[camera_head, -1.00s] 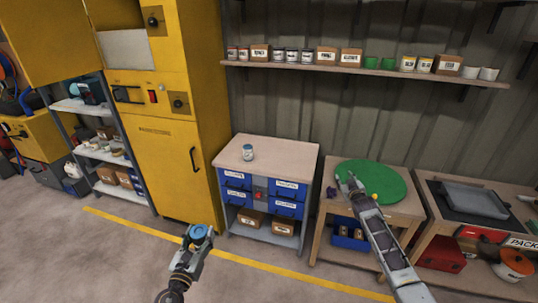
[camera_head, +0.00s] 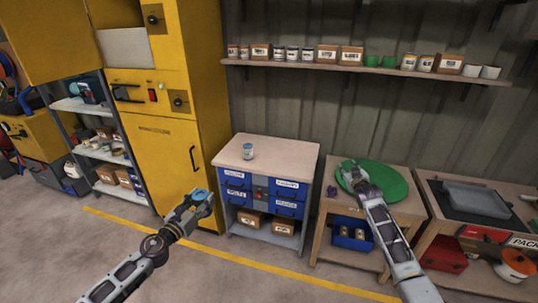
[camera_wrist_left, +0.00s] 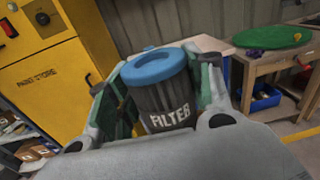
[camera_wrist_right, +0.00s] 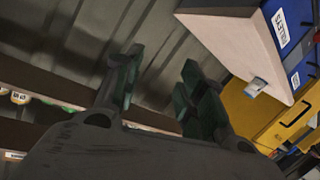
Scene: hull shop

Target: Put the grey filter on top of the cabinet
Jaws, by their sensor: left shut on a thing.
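The grey filter (camera_wrist_left: 168,100), a dark ribbed can with a blue lid and the word FILTER, stands between the fingers of my left gripper (camera_wrist_left: 165,95). The left gripper (camera_head: 203,197) is shut on it in the air, in front of the yellow cabinet; the blue lid (camera_head: 198,194) shows in the head view. The low cabinet with blue drawers (camera_head: 228,158) has a pale wooden top and stands right of and beyond this gripper. My right gripper (camera_head: 352,172) is over the green round mat; its fingers (camera_wrist_right: 155,85) are apart and empty.
A small jar (camera_head: 248,152) with a blue lid stands on the low cabinet's top; the rest of that top is clear. A tall yellow cabinet (camera_head: 165,165) stands to its left. The green mat (camera_head: 388,184) lies on a wooden bench (camera_head: 405,213), with a purple thing (camera_head: 331,191) beside it.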

